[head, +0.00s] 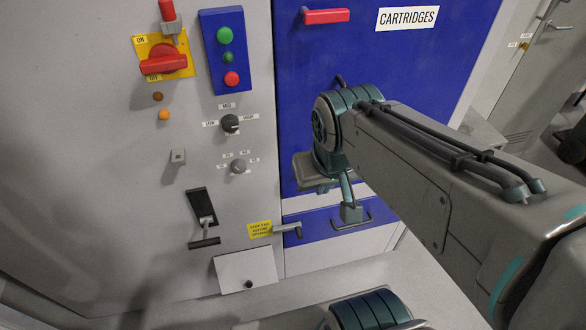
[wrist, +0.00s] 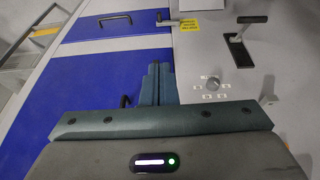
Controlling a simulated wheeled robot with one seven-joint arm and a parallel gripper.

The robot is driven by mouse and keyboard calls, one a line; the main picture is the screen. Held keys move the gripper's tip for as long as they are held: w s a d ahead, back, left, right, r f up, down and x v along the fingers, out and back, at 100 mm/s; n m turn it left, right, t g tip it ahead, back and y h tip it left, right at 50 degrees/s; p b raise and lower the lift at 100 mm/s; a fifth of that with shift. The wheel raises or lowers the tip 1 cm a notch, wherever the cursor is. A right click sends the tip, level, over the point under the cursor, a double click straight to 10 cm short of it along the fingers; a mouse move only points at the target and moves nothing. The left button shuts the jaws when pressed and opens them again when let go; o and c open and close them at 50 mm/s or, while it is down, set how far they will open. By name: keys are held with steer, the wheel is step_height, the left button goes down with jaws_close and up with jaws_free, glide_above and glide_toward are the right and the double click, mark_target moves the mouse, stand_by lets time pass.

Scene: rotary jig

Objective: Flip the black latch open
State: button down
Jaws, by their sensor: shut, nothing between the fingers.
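A black recessed plate with a lever (head: 201,207) is on the grey panel at lower left; its black bar handle sticks out at the bottom. The same lever is at the upper right of the wrist view (wrist: 237,50). A grey latch arm (head: 287,229) lies beside the yellow label, near the blue door's edge; it shows at the top of the wrist view (wrist: 180,22). I cannot tell which of these is the latch meant. My gripper (head: 351,213) is shut and empty, right of both, in front of the lower blue panels. Its fingers (wrist: 157,68) are together in the wrist view.
A blue drawer with a black handle (wrist: 115,19) is below the blue door (head: 310,100). A small dark handle (wrist: 126,101) is on the door. Knobs (head: 230,124), a red rotary switch (head: 163,60) and a button box (head: 227,50) crowd the panel above the lever.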

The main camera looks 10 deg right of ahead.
steer(key=w+a+f+h+b, duration=0.1)
steer(key=w+a+f+b, duration=0.2)
steer(key=w+b, duration=0.1)
steer(key=w+a+f+h+b, duration=0.2)
steer(key=w+a+f+b, duration=0.1)
steer(key=w, duration=0.4)
steer(key=w+a+f+m+t+h+b, duration=0.1)
steer(key=w+a+f+h+b, duration=0.1)
steer(key=w+f+b, duration=0.3)
steer(key=shift+w+a+b, duration=0.55)
steer(key=shift+w+b, duration=0.2)
steer(key=shift+b, duration=0.2)
steer(key=shift+f, duration=0.15)
steer(key=w+d+f+p, duration=0.1)
steer(key=w+d+f, duration=0.2)
steer(key=d+f, duration=0.5)
steer(key=shift+w+d, duration=0.35)
steer(key=shift+d, duration=0.05)
steer(key=shift+w+r, duration=0.1)
steer(key=shift+r, duration=0.05)
